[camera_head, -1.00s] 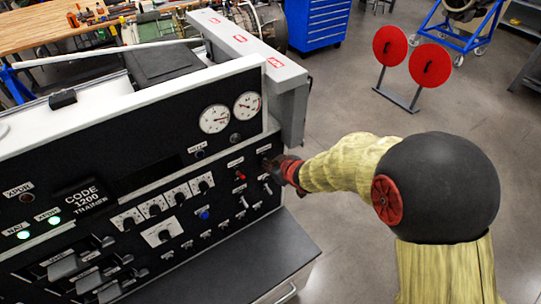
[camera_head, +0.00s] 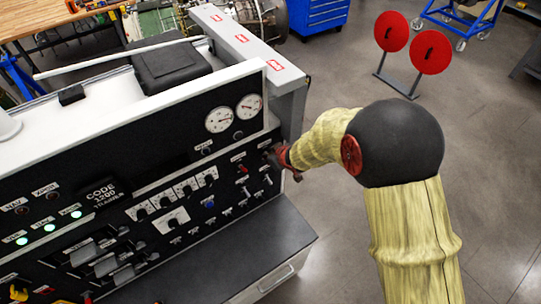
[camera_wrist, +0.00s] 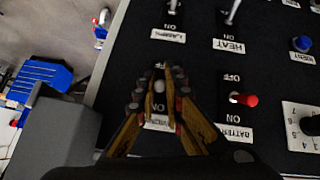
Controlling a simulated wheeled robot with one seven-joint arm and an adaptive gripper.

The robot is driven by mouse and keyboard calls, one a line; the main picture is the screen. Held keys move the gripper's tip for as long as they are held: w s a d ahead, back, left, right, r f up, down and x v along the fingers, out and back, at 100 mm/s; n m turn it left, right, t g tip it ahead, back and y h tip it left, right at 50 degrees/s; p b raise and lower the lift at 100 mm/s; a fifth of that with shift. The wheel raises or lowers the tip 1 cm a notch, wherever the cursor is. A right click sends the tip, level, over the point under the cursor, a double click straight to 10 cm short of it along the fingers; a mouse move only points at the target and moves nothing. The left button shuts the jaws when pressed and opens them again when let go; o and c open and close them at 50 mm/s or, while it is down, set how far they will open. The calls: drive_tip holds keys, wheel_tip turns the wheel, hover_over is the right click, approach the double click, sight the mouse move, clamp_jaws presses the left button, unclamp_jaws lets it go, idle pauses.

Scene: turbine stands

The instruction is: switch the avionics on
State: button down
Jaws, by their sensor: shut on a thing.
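The avionics switch (camera_wrist: 160,86) is a small toggle with a pale tip on the black panel, in the left part of the wrist view. Its upside-down label (camera_wrist: 158,123) is partly covered by my fingers, with ON showing just above it. My gripper (camera_wrist: 160,76) is shut on the toggle, its fingertips on either side of the lever. In the head view my gripper (camera_head: 285,158) is at the panel's right edge and hides most of the switch. I cannot tell which way the lever points.
Three green lamps (camera_head: 50,227) glow at the panel's left. A dark shelf (camera_head: 230,262) juts out below the panel.

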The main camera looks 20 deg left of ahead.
drive_tip(key=c, duration=1.9)
unclamp_jaws()
drive_tip(key=v, duration=1.2)
